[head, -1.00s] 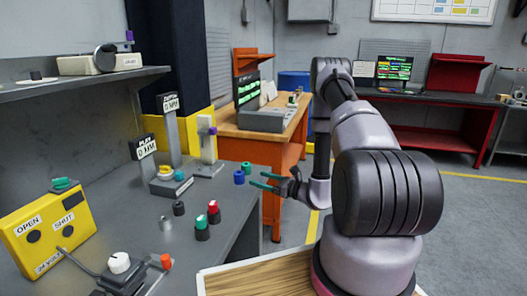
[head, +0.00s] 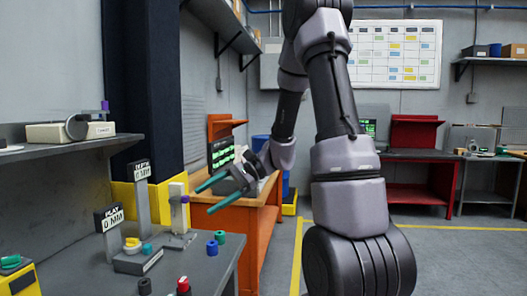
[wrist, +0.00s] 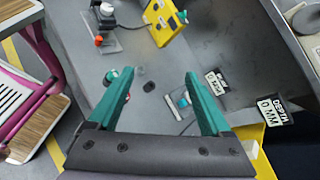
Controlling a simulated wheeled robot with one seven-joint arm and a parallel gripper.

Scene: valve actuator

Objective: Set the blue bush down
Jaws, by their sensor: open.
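The blue bush (head: 212,248) stands upright on the grey bench near its right edge in the head view, just in front of a green bush (head: 220,238). My gripper (head: 203,201) is open and empty, raised above the bench and apart from the blue bush. In the wrist view the two teal fingers (wrist: 158,74) are spread wide with nothing held between them. I cannot make out the blue bush in the wrist view.
A dial fixture (head: 138,260) and upright posts with displays stand left of the bushes. Dark and red-topped bushes (head: 183,287) stand nearer the front. A yellow OPEN/SHUT box (wrist: 163,22) sits on the bench. An orange workbench (head: 245,220) stands behind.

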